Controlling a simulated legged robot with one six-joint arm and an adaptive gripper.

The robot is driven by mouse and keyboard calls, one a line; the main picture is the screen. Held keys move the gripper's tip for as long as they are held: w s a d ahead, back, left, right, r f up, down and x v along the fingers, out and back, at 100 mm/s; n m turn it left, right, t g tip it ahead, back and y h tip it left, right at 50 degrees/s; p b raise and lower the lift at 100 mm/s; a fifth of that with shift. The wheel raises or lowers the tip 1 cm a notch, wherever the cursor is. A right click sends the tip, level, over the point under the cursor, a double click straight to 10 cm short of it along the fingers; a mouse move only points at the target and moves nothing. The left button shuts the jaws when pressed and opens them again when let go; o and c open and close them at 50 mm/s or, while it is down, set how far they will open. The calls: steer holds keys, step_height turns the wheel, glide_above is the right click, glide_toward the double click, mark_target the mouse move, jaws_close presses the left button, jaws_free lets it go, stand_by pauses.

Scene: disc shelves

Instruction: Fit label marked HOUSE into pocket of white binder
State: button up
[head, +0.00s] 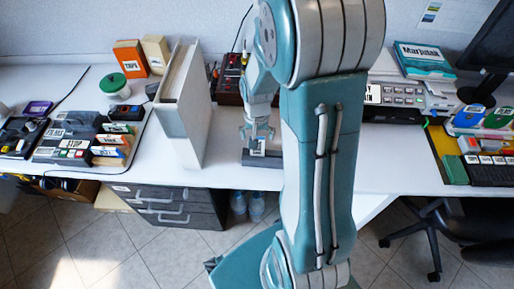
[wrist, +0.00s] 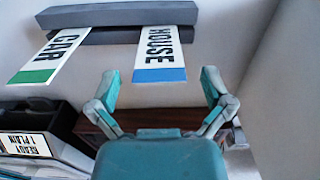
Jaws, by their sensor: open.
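The label marked HOUSE (wrist: 160,55), white with a blue end, sticks out of a grey holder (wrist: 120,15) in the wrist view. My gripper (wrist: 160,88) is open and empty, its two fingertips just short of the blue end, one to each side. In the head view my gripper (head: 257,132) hangs over the grey holder (head: 262,158) near the desk's front edge. The white binder (head: 183,120) stands upright left of it. A pale wall at the right of the wrist view (wrist: 290,90) looks like the binder's side. I cannot make out its pocket.
A dark red box (head: 229,85) stands behind my gripper. Bare desk lies between binder and holder.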

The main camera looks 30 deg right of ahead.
step_height(320, 180, down, 2)
steer(key=shift+f, duration=0.2)
steer(key=c, duration=0.7)
steer(key=shift+r, duration=0.15)
steer(key=s+a+r, duration=0.1)
steer(key=s+r, duration=0.3)
steer(key=s+a+r, duration=0.2)
steer(key=s+r, duration=0.2)
steer(key=s, duration=0.1)
steer(key=s+a+r, duration=0.1)
steer(key=s+r, duration=0.3)
steer(key=shift+s+a+r, duration=0.2)
steer(key=shift+a+r, duration=0.1)
steer(key=shift+r, duration=0.1)
